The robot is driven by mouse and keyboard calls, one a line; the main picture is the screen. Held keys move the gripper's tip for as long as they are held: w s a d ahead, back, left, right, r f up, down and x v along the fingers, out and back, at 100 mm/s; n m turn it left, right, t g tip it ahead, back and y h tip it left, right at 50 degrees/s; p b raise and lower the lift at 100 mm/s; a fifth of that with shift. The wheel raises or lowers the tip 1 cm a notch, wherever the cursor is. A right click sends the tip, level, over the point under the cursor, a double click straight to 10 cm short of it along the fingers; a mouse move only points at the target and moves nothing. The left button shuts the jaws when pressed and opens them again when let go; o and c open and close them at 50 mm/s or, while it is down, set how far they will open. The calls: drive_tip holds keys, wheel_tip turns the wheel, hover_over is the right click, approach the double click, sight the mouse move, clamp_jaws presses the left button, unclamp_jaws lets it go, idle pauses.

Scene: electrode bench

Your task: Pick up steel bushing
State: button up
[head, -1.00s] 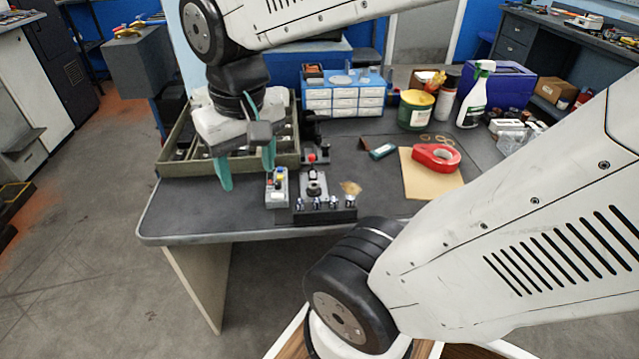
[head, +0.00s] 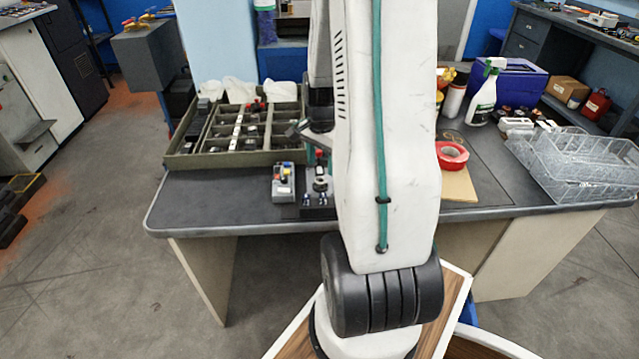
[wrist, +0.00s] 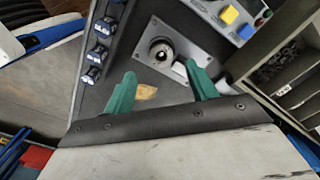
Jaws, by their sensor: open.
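In the wrist view a round metallic piece with a dark centre, which looks like the steel bushing (wrist: 160,51), sits on a grey plate (wrist: 187,37) on the bench. My gripper (wrist: 160,84) is open, its two green fingers apart and nothing between them. In the wrist view the bushing shows just beyond the fingertips, between their lines; I cannot tell the height gap. In the head view the bushing (head: 320,185) shows small, left of my arm.
A control box with coloured buttons (head: 283,182) stands left of the plate. A row of blue-and-silver parts (wrist: 95,52) lies on the other side. A compartment tray (head: 180,161) is at the back left.

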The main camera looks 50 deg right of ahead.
sight(321, 177)
wheel_tip(321, 177, down, 6)
drive_tip(key=shift+w+f, duration=0.1)
drive_tip(key=shift+f, duration=0.05)
drive_tip(key=c, duration=1.1)
